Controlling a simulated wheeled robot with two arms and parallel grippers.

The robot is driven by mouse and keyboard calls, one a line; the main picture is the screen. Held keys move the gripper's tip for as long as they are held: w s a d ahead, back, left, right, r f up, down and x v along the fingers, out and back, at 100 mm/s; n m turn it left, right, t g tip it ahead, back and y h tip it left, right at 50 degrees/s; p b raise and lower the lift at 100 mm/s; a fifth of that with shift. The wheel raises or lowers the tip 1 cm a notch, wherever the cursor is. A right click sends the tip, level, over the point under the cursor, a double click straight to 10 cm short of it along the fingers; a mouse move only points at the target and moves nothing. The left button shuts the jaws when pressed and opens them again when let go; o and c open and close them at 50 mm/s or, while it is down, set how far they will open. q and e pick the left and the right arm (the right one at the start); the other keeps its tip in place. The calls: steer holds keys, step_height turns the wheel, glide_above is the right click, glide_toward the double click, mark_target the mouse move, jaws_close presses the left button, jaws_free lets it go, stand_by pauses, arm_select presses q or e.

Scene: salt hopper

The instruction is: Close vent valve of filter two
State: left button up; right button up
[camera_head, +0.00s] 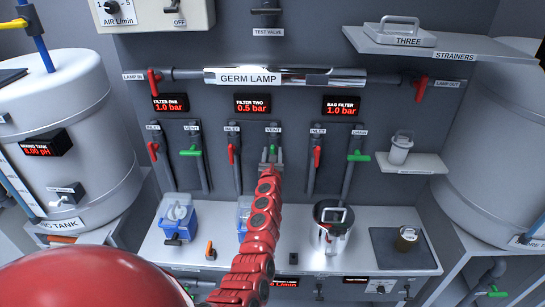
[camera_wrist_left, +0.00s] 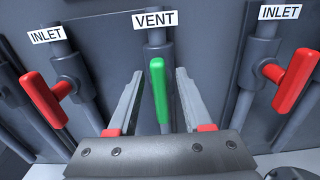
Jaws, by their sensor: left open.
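The vent valve of filter two has a green handle (camera_wrist_left: 159,90) below a VENT label (camera_wrist_left: 154,21) in the left wrist view. The handle stands upright, in line with its pipe. My left gripper (camera_wrist_left: 152,95) is open, with one finger on each side of the green handle. I see a gap on both sides, and no clear contact. In the head view my left gripper (camera_head: 272,155) is at the filter two vent pipe and hides most of that valve. The filter two display (camera_head: 252,105) reads 0.5 bar. My right gripper is not in view.
The red inlet handle of filter two (camera_head: 231,153) is just left of my gripper. Another red inlet handle (camera_head: 316,156) is to its right. Filter one's green vent handle (camera_head: 190,152) lies crosswise. Blue filter housings and a steel pot (camera_head: 333,222) stand on the bench below.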

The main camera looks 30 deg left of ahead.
arm_select(q)
jaws_close()
stand_by(0.3)
stand_by(0.4)
steer(key=m, duration=0.4)
steer(key=shift+w+d+f+m+p, duration=0.1)
steer(key=shift+w+d+m+p, duration=0.1)
steer(key=shift+m+p, duration=0.2)
steer(key=m, duration=0.4)
steer(key=shift+d+f+m+p, duration=0.2)
steer(key=shift+m+p, duration=0.1)
steer(key=m, duration=0.2)
steer(key=m+p, duration=0.1)
steer(key=m, duration=0.1)
steer(key=shift+w+d+f, duration=0.15)
steer(key=shift+f, duration=0.05)
steer(key=shift+f+m+p, duration=0.2)
steer(key=shift+m+p, duration=0.1)
steer(key=shift+m, duration=1.5)
steer(key=shift+f+m, duration=0.1)
steer(key=shift+m, duration=0.2)
